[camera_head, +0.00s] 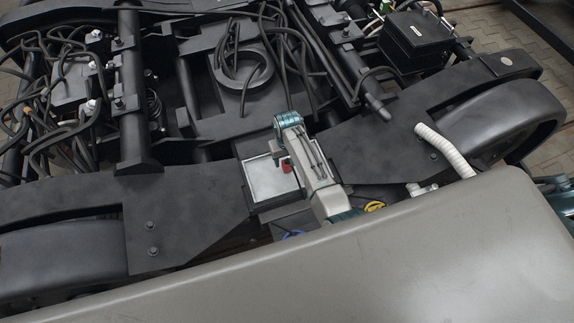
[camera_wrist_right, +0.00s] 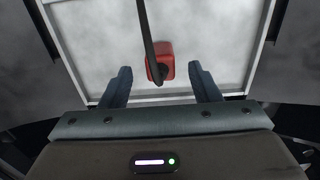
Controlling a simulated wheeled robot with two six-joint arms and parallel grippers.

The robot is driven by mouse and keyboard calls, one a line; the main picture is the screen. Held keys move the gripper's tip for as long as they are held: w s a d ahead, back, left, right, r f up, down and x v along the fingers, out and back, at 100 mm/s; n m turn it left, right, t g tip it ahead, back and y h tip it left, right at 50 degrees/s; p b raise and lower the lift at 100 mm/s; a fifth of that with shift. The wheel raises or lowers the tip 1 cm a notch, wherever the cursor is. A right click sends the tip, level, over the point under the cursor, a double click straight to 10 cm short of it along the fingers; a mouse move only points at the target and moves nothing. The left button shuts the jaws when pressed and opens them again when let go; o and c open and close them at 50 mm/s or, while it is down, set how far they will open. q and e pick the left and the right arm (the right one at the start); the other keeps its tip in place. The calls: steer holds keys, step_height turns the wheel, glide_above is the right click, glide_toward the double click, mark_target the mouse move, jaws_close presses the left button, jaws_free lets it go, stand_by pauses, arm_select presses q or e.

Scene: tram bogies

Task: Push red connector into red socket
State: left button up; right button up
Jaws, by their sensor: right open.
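The red connector (camera_wrist_right: 166,66) shows in the right wrist view as a small red block over a pale metal plate, with a black cable running across it. It also shows as a small red spot in the head view (camera_head: 286,166). My right gripper (camera_wrist_right: 160,69) is open, its two dark fingers apart on either side of the red block's near end, without visible contact. In the head view my right gripper (camera_head: 279,154) is over the plate, mostly hidden by its own arm. I cannot make out a separate red socket. My left gripper is not in view.
The pale plate (camera_head: 263,183) lies in a framed box between dark bogie beams. A blue ring (camera_head: 291,234) and a yellow ring (camera_head: 375,206) are near its front. Loose black cables (camera_head: 60,135) crowd the left. A large grey cover (camera_head: 400,265) fills the foreground.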

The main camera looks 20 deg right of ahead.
mark_target(287, 162)
steer(key=shift+f, duration=1.6)
steer(key=c, duration=1)
